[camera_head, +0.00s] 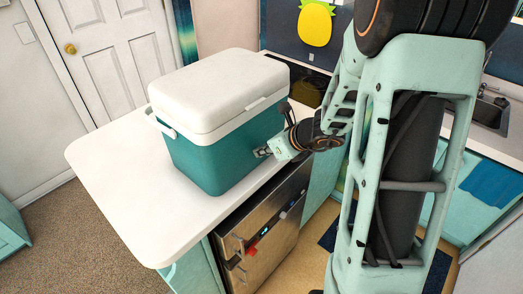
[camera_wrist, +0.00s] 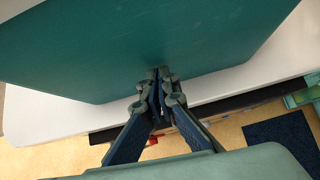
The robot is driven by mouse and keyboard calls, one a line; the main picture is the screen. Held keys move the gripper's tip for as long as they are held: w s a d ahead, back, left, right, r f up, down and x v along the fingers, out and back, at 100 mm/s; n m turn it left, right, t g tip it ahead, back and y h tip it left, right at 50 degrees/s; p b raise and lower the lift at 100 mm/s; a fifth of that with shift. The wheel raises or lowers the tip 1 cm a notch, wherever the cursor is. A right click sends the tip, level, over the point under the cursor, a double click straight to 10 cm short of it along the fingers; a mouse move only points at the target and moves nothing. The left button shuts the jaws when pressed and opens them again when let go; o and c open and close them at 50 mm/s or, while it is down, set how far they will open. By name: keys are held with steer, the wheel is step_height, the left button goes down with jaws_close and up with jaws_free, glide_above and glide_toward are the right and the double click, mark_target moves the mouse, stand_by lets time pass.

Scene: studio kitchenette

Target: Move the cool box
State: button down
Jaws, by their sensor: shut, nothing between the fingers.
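The cool box (camera_head: 222,155) is teal with a white lid and a white handle at its left side. It stands upright on the white countertop (camera_head: 110,185), lid closed. My gripper (camera_head: 262,152) is shut and empty, its fingertips at the right-hand side wall of the box, low down. In the wrist view the shut fingertips (camera_wrist: 158,75) point at the teal wall of the cool box (camera_wrist: 150,40), touching it or very close; I cannot tell which. The bottom edge of the box on the counter shows in that view.
Free counter lies to the left and front of the box. A steel appliance (camera_head: 262,235) stands under the counter edge below my gripper. A dark hob (camera_head: 308,88) is behind, and a sink (camera_head: 488,115) is at the right. A white door (camera_head: 108,60) stands at the back left.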

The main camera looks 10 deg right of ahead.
steer(key=w+a, duration=0.3)
steer(key=w, duration=0.2)
steer(key=w+a+p, duration=0.1)
steer(key=w+a, duration=0.2)
steer(key=w, duration=0.2)
steer(key=w+a+p, duration=0.1)
steer(key=w+a, duration=0.3)
steer(key=w, duration=0.1)
steer(key=shift+r, duration=0.15)
